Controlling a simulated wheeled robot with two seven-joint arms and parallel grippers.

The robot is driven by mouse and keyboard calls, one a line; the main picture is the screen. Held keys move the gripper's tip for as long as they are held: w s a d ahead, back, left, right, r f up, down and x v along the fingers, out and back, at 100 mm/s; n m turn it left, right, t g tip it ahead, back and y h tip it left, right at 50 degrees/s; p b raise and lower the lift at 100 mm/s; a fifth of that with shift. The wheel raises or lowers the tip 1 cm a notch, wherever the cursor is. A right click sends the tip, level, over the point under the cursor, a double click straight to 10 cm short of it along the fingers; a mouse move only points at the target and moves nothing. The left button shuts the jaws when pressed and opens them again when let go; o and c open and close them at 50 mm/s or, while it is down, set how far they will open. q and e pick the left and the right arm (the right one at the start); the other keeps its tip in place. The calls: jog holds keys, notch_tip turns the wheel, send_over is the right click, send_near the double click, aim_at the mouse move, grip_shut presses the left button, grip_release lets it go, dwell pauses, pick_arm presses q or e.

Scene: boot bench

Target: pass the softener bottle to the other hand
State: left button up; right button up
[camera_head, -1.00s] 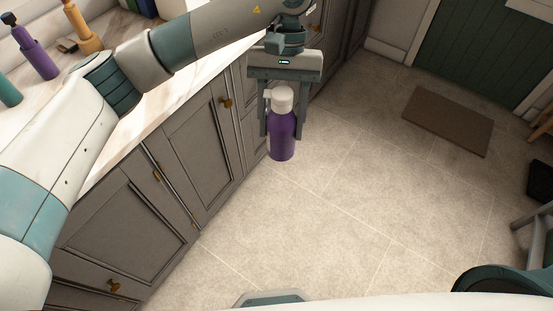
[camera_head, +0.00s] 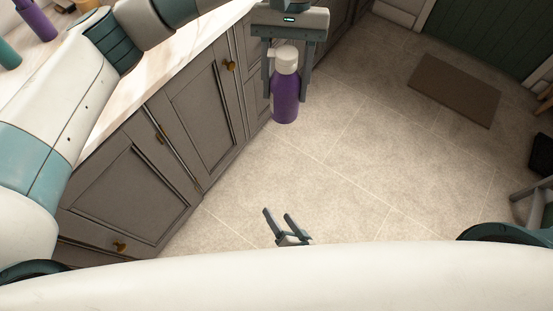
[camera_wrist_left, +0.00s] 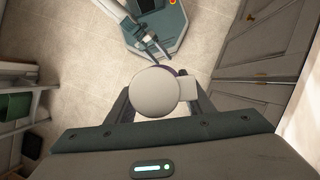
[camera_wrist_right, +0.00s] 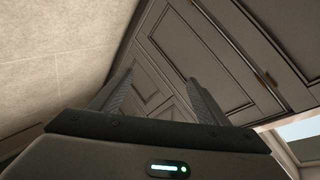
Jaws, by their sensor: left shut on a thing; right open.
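The softener bottle (camera_head: 286,98) is purple with a white cap and hangs upright in the head view, in front of the grey cabinets. My left gripper (camera_head: 287,88) is shut on it, one finger on each side. In the left wrist view the bottle's white cap (camera_wrist_left: 155,92) shows from above between the fingers; most of its body is hidden below. My right gripper (camera_head: 280,220) is open and empty, lower in the head view and apart from the bottle. The right wrist view shows its two spread fingers (camera_wrist_right: 160,98) with nothing between them.
Grey cabinets (camera_head: 190,120) with a pale countertop (camera_head: 140,90) run along the left. Another purple bottle (camera_head: 36,18) stands on the counter. A brown mat (camera_head: 455,88) lies on the tiled floor at the right. The floor between the grippers is clear.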

jog(key=w+a+r+m+t, duration=0.2)
jog(key=r+m, duration=0.2)
jog(key=r, duration=0.5)
jog(key=w+a+r+m+t, duration=0.1)
jog(key=a+r+m+t, duration=0.25)
jog(key=r, duration=0.65)
jog(key=w+a+r+m+t, duration=0.2)
jog(key=r+m, duration=0.3)
jog(key=r, duration=0.4)
notch_tip(320, 180, up, 11)
jog(key=s+d+m+t+h, duration=0.1)
jog(key=s+d+m+h, duration=0.1)
jog(key=m+h, duration=0.5)
jog(key=m+g+h, duration=0.2)
jog(key=m, duration=1.1)
send_near(283, 113)
jog(key=s, duration=0.1)
jog(key=shift+s+a+r+m+g, duration=0.1)
jog(key=shift+s+r+m+g, duration=0.15)
jog(key=shift+s, duration=0.1)
jog(key=shift+w, duration=0.1)
jog(key=shift+x, duration=5.9)
jog(key=shift+c, duration=0.4)
